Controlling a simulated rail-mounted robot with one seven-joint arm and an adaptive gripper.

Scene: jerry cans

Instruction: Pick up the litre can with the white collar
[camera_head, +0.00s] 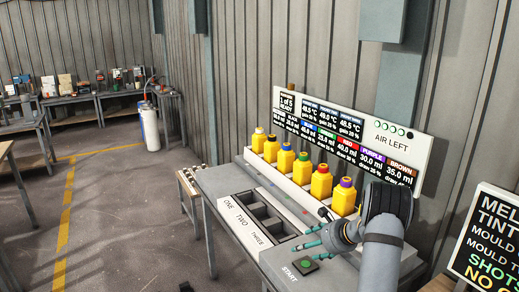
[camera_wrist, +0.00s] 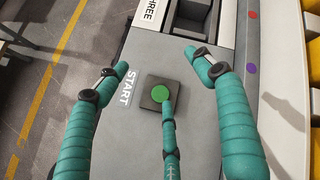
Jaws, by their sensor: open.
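A row of yellow cans with differently coloured collars stands on a pale ledge under the sign board in the head view. The can with the white collar (camera_head: 258,143) appears to be the farthest, at the left end; its collar is small in the picture. It stands upright. My gripper (camera_head: 312,232) is at the near end of the bench, well away from that can. In the wrist view my gripper (camera_wrist: 156,64) has its teal fingers spread, with nothing between them. They are above the green START button (camera_wrist: 160,93). No can is recognisable between the fingers.
The purple-collared can (camera_head: 345,196) stands nearest my arm, with several others between it and the white one. A dark tray (camera_head: 262,222) marked ONE, TWO, THREE lies in front of the row. The sign board (camera_head: 345,135) rises behind the cans.

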